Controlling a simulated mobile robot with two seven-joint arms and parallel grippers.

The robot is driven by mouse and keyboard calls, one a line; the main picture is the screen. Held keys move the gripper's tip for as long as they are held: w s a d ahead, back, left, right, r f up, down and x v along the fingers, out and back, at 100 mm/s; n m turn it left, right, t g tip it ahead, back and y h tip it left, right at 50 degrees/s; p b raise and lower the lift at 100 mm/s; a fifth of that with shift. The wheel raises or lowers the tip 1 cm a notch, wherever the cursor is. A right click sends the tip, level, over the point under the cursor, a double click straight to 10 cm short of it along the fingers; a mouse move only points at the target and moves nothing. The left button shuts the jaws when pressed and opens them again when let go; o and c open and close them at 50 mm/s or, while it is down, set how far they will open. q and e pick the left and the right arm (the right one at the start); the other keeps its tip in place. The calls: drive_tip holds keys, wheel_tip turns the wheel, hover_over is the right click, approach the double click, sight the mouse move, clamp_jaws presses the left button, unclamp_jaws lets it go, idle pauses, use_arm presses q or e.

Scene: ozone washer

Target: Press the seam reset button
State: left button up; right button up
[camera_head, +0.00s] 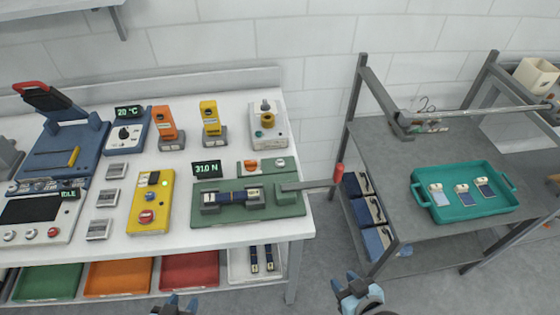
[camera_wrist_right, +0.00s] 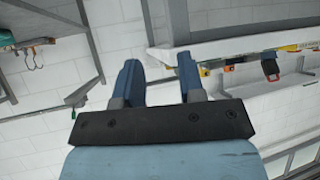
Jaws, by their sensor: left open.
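No label reading seam reset is legible, so I cannot tell which button it is. A yellow box (camera_head: 151,203) on the bench carries a red button (camera_head: 147,216) and a small green light. A green fixture (camera_head: 285,209) holds a dark strap between grey clamps, beside a red-tipped lever (camera_head: 339,173). Behind it are an orange knob (camera_head: 251,167) and a small round button (camera_head: 280,163). My left gripper (camera_head: 175,302) is open, low before the bench, apart from everything. My right gripper (camera_head: 353,284) is over the floor; its fingers stand apart and empty in the right wrist view (camera_wrist_right: 158,82).
The white bench (camera_head: 262,232) also bears a display reading 31.0 N (camera_head: 207,169), orange and yellow hand tools, and an IDLE panel (camera_head: 35,216) with buttons. A grey rack (camera_head: 400,160) at right holds a teal tray (camera_head: 465,213). Open floor lies between bench and rack.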

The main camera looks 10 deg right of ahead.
clamp_jaws()
idle(1.4)
